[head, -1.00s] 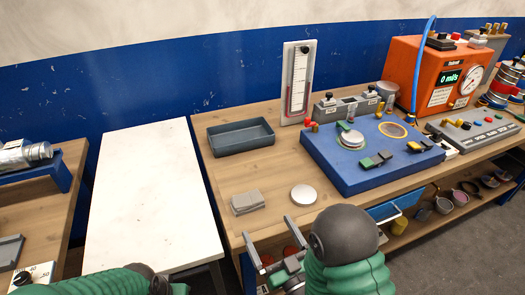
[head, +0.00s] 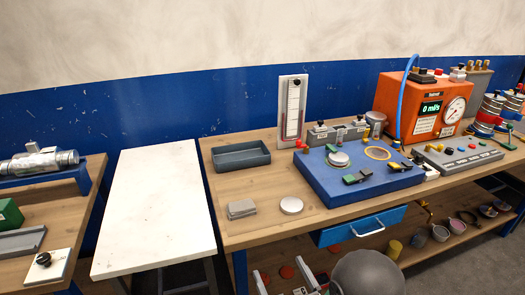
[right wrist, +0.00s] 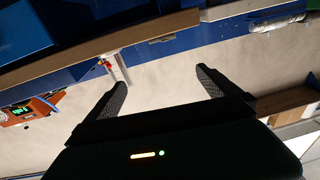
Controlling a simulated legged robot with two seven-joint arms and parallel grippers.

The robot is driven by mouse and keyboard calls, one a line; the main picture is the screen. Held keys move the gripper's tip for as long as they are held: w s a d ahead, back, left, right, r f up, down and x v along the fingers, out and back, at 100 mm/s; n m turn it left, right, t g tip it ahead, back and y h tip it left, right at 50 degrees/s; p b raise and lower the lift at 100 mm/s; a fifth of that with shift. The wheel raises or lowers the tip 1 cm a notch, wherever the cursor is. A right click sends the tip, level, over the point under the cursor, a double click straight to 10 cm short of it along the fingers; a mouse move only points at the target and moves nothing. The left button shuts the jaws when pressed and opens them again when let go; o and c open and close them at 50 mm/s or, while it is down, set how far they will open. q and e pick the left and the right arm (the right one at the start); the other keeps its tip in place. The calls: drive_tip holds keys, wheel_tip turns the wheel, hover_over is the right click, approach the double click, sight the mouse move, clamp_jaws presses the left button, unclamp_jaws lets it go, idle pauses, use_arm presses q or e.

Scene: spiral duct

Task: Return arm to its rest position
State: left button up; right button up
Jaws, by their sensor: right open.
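My right gripper (head: 283,278) shows at the bottom edge of the head view, low in front of the wooden workbench (head: 235,228). Its two fingers are apart with nothing between them. Part of my dark grey right arm shows beside it. In the right wrist view, the open gripper (right wrist: 160,78) has both dark fingers spread before a pale wall, and that picture looks upside down. My left gripper is in neither view.
A bare white table (head: 155,210) stands to the left.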

drive_tip(key=w+d+f+m+g+h+p, duration=0.1)
drive_tip(key=d+f+m+g+h+p, duration=0.2)
drive_tip(key=d+g+h, duration=0.4)
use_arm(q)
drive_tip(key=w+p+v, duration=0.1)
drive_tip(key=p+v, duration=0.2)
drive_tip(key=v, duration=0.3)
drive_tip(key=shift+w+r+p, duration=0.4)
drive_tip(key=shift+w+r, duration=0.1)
use_arm(e)
drive_tip(key=s+d+r+g, duration=0.1)
drive_tip(key=s+d+g, duration=0.2)
drive_tip(key=s, duration=0.4)
drive_tip(key=s+d+r+m+g, duration=0.1)
drive_tip(key=s+d+g, duration=0.3)
drive_tip(key=s, duration=0.3)
drive_tip(key=shift+d+r+g, duration=0.3)
drive_tip(key=shift+d, duration=0.15)
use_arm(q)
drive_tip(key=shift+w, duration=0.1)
use_arm(e)
drive_tip(key=shift+w, duration=0.1)
